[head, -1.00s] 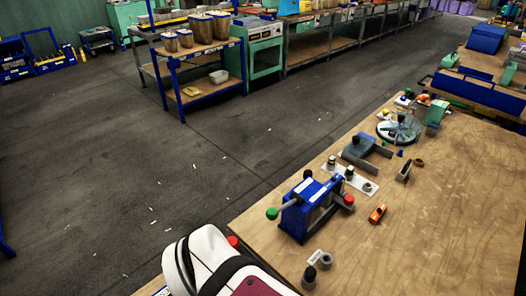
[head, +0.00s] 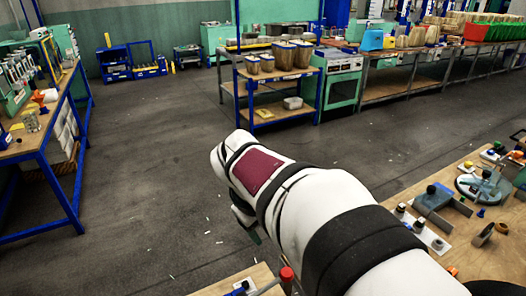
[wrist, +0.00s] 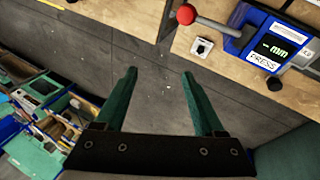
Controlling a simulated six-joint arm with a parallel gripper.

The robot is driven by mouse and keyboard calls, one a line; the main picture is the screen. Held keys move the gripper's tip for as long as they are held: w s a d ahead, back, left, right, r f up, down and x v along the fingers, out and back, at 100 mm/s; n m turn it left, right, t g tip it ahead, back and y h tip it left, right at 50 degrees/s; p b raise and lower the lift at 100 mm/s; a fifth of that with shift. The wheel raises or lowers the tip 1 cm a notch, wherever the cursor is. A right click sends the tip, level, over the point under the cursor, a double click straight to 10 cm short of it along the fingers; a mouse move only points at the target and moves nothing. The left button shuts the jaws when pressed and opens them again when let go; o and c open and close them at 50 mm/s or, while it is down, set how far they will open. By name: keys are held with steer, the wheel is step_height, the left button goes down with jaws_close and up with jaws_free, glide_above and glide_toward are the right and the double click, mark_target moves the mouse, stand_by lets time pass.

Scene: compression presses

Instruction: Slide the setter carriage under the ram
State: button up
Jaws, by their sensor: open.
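My gripper (wrist: 158,76) shows in the wrist view with two green fingers spread apart and nothing between them. It hangs over the dark floor, beside the bench edge. A blue press (wrist: 272,42) with a display and a "PRESS" label stands on the wooden bench at upper right of the wrist view. Its lever ends in a red ball (wrist: 186,14). In the head view my arm hides most of this press. I cannot tell the setter carriage or the ram apart from the other parts in these frames.
A small white block (wrist: 202,47) lies on the bench between the fingers and the press. The floor (head: 160,180) at left is clear.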

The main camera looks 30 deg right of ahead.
steer(key=w+d+f+n+g+h, duration=0.2)
steer(key=w+d+f+n+h, duration=0.15)
steer(key=d+f, duration=0.4)
steer(key=w+d+f+n+g+h, duration=0.25)
steer(key=d+f+n, duration=0.2)
steer(key=d, duration=0.65)
steer(key=w+d+f+n+g+h, duration=0.2)
steer(key=d+f+n+h, duration=0.15)
steer(key=d+f, duration=0.45)
steer(key=shift+n+t, duration=0.25)
steer(key=shift+n, duration=0.3)
steer(key=x, duration=0.5)
steer(key=r+x, duration=0.1)
steer(key=x, duration=0.5)
steer(key=d+r+x, duration=0.1)
steer(key=x, duration=0.5)
steer(key=shift+w+f, duration=0.1)
steer(key=shift+w, duration=0.1)
